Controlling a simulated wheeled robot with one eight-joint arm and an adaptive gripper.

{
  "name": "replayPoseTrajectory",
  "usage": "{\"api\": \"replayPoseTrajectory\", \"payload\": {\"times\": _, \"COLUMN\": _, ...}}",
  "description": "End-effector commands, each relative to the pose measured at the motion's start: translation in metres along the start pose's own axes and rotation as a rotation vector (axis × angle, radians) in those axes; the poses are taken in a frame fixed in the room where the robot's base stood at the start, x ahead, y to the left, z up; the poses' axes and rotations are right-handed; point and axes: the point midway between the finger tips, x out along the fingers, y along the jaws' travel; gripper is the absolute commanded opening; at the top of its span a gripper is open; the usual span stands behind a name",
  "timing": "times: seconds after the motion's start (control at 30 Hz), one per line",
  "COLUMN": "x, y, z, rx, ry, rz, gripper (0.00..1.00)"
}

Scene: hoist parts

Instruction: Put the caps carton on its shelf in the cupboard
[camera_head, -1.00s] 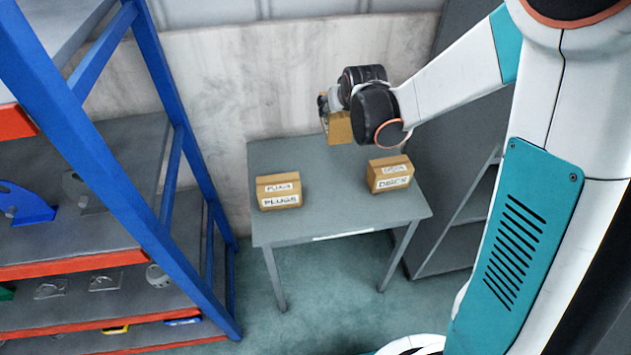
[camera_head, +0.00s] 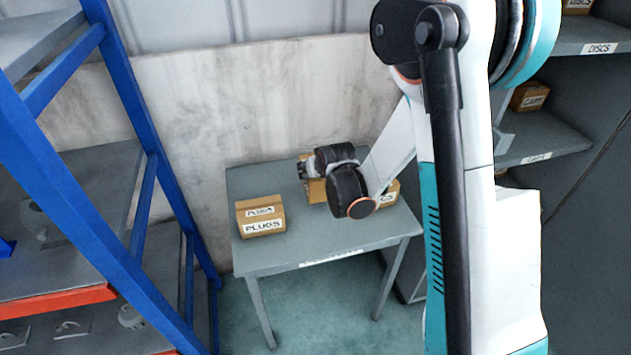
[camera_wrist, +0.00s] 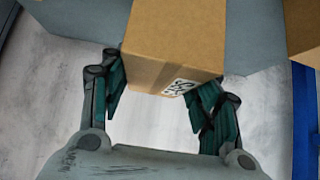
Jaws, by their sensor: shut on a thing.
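My gripper (camera_head: 306,170) is over the back of the grey table (camera_head: 335,235) in the head view. It is shut on a brown carton (camera_head: 315,191), which my wrist partly covers. In the wrist view the held carton (camera_wrist: 175,40) sits between the two fingers (camera_wrist: 163,90). Its label is cut off and unreadable, so I cannot tell if it is the caps carton. I cannot tell whether it touches the table. At right is the dark grey cupboard (camera_head: 600,90), with its DISCS shelf (camera_head: 600,47) and a lower shelf (camera_head: 536,158) whose label looks like CAPS.
A PLUGS carton (camera_head: 260,218) stands on the table's left side. Another carton (camera_head: 388,193) is partly hidden behind my wrist. Cartons sit on the cupboard's upper shelf (camera_head: 577,6) and lower shelf (camera_head: 530,96). A blue-posted rack (camera_head: 140,180) stands at left.

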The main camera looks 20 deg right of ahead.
Motion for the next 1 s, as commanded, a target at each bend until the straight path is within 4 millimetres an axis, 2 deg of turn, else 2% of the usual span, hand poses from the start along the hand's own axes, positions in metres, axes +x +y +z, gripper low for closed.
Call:
{"api": "replayPoseTrajectory", "payload": {"times": 0.27, "x": 0.027, "y": 0.0, "z": 0.027, "rx": 0.0, "ry": 0.001, "rz": 0.0, "gripper": 0.2}}
{"api": "replayPoseTrajectory", "payload": {"times": 0.63, "x": 0.028, "y": 0.0, "z": 0.029, "rx": 0.0, "ry": 0.0, "rz": 0.0, "gripper": 0.2}}
{"api": "replayPoseTrajectory", "payload": {"times": 0.67, "x": 0.029, "y": 0.0, "z": 0.029, "rx": 0.0, "ry": 0.0, "rz": 0.0, "gripper": 0.59}}
{"api": "replayPoseTrajectory", "payload": {"times": 0.73, "x": 0.029, "y": 0.0, "z": 0.029, "rx": 0.0, "ry": 0.0, "rz": 0.0, "gripper": 0.74}}
{"api": "replayPoseTrajectory", "payload": {"times": 1.0, "x": 0.029, "y": 0.0, "z": 0.029, "rx": 0.0, "ry": 0.0, "rz": 0.0, "gripper": 0.76}}
